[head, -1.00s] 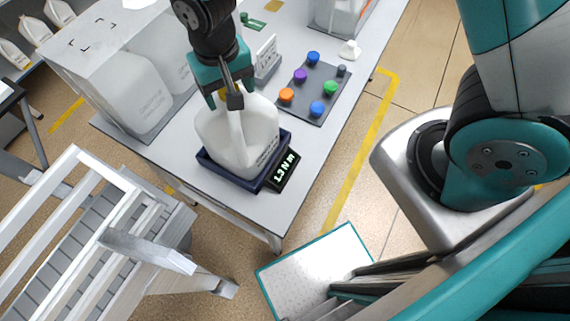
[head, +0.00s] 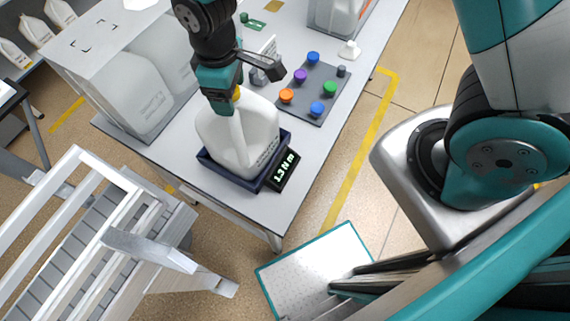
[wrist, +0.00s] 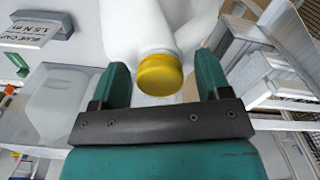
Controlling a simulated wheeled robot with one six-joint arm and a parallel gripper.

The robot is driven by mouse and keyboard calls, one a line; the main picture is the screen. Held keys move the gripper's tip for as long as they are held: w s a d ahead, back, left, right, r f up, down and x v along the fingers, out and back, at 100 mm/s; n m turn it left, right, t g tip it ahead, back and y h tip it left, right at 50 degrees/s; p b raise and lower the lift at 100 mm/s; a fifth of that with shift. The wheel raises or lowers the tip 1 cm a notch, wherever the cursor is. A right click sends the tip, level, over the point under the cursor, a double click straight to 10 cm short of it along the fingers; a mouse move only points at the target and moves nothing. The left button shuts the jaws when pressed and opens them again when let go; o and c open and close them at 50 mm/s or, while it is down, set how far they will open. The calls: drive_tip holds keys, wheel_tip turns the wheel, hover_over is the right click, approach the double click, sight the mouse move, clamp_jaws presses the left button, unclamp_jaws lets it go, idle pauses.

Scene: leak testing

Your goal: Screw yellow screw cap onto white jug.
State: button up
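The white jug (head: 240,139) stands upright in a dark blue cradle (head: 228,176) on the table, and its body also shows in the wrist view (wrist: 125,28). The yellow screw cap (wrist: 160,73) sits on the jug's neck in the wrist view; only a sliver of it (head: 237,94) shows in the head view. My gripper (wrist: 161,61) is open, with a finger on each side of the cap and a visible gap to each. In the head view my gripper (head: 221,98) is over the jug's top and hides most of the cap.
A display (head: 284,170) on the cradle reads 1.3 N m. A grey board (head: 325,83) with several coloured caps lies to the right. A clear case (head: 90,45) with jugs stands left. A sign (wrist: 40,29) reads "BLUE CAP 1.5 N m". White steps (head: 110,240) stand in front.

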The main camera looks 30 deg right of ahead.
clamp_jaws()
drive_tip(key=shift+c, duration=1.9)
unclamp_jaws()
drive_tip(key=shift+m, duration=0.4)
drive_tip(key=o, duration=0.5)
wheel_tip(320, 180, up, 17)
drive_tip(key=b, duration=0.4)
drive_tip(key=shift+r, duration=0.15)
